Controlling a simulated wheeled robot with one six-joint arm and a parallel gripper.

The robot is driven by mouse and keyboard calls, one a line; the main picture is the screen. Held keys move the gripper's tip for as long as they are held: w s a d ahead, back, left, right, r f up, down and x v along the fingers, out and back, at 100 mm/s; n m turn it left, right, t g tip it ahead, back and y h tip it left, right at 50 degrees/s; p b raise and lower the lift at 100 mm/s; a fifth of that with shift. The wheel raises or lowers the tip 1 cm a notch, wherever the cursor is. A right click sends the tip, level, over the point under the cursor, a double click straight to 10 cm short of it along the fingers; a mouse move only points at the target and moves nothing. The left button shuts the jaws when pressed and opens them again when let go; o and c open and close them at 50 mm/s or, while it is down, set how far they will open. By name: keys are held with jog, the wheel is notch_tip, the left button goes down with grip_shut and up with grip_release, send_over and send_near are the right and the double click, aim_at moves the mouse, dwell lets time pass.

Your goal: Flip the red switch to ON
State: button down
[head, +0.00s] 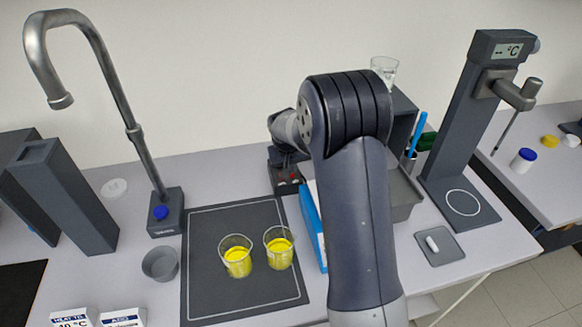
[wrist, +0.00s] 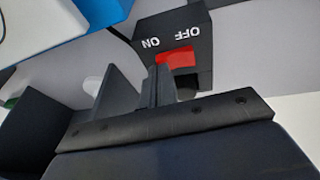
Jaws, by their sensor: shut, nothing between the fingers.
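The red switch (wrist: 178,58) is a rocker on a black box (wrist: 172,22) with white ON and OFF labels, which read upside down in the wrist view. My gripper (wrist: 160,72) is shut and empty. Its fingertips are at the ON-label end of the red rocker and cover part of it. I cannot tell whether they touch it, or which way the rocker is tilted. In the head view the switch box (head: 284,182) sits at the back of the bench, with a bit of red showing. My arm hides the area to its right, and the gripper tips (head: 287,160) are small there.
Two beakers of yellow liquid (head: 238,262) (head: 279,254) stand on a dark mat (head: 205,290) in front of the switch box. A blue-sided item (head: 313,228) lies close to its right. A tap (head: 135,135) stands to the left and a thermometer stand (head: 455,120) to the right.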

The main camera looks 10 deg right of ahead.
jog(key=shift+d+f+b, duration=0.25)
jog(key=shift+f+b, duration=0.2)
jog(key=shift+f, duration=0.05)
jog(key=shift+r+p, duration=0.3)
jog(key=shift+p, duration=0.05)
jog(key=shift+a, duration=0.1)
jog(key=shift+a+r, duration=0.2)
jog(key=shift+a, duration=0.55)
notch_tip(320, 180, up, 5)
jog(key=shift+f+p, duration=0.1)
jog(key=shift+p, duration=0.85)
notch_tip(320, 180, up, 8)
jog(key=s+d+b, duration=0.2)
jog(key=s, duration=0.1)
jog(key=shift+r, duration=0.25)
